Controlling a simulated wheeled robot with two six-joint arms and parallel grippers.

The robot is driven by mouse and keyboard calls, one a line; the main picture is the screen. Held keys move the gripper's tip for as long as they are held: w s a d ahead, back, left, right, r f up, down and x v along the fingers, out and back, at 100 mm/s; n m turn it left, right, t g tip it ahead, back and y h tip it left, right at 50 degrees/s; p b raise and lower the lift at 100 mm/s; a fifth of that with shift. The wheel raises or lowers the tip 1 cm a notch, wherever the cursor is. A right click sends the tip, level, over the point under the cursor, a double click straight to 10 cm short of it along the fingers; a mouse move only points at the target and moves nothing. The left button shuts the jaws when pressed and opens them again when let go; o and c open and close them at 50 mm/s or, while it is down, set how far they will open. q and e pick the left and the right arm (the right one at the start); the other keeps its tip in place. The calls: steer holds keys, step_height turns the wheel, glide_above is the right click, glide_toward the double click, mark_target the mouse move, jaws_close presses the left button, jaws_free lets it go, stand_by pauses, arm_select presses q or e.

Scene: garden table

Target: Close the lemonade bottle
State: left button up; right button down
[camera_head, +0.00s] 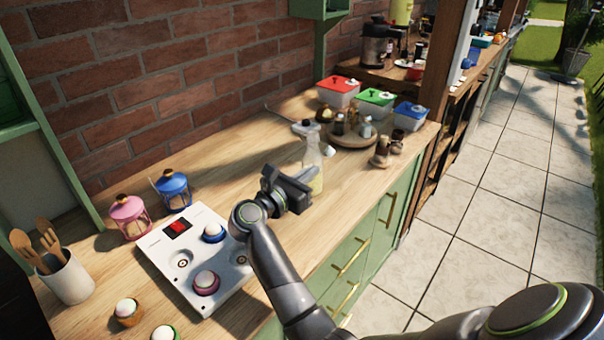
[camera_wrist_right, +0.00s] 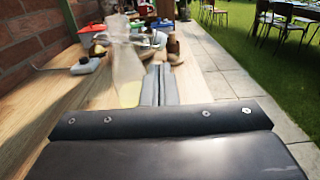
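The lemonade bottle (camera_head: 312,171) is clear glass with pale yellow liquid low inside. It stands upright on the wooden counter, just beyond my right gripper. In the right wrist view the bottle (camera_wrist_right: 127,72) is blurred and stands left of the fingers. I cannot tell how its stopper sits. My right gripper (camera_head: 300,194) is low over the counter beside the bottle. Its two fingers (camera_wrist_right: 160,84) lie together in the wrist view, with nothing visible between them. I cannot tell whether they touch the bottle. My left gripper is out of view.
A white panel (camera_head: 160,254) with round knobs lies left of my arm, near blue (camera_head: 173,187) and pink (camera_head: 130,216) lanterns. A round wooden tray (camera_head: 353,139) with small jars and lidded boxes (camera_head: 338,91) stand beyond the bottle. The brick wall (camera_head: 150,75) borders the counter.

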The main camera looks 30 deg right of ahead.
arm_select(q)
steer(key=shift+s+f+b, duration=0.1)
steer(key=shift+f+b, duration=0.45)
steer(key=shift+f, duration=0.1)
arm_select(e)
steer(key=f+x, duration=0.1)
steer(key=x, duration=0.5)
steer(key=shift+w+f, duration=0.2)
steer(key=shift+f, duration=0.05)
steer(key=shift+r, duration=0.1)
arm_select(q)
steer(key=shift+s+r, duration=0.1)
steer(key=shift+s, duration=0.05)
arm_select(e)
steer(key=shift+d+r, duration=0.1)
steer(key=shift+r, duration=0.15)
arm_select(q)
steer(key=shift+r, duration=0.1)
arm_select(e)
steer(key=shift+s+r, duration=0.1)
arm_select(q)
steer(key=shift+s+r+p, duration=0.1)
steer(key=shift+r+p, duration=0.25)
steer(key=shift+p, duration=0.25)
arm_select(e)
steer(key=shift+s+d+r, duration=0.1)
steer(key=shift+s+r, duration=0.15)
steer(key=shift+r, duration=0.3)
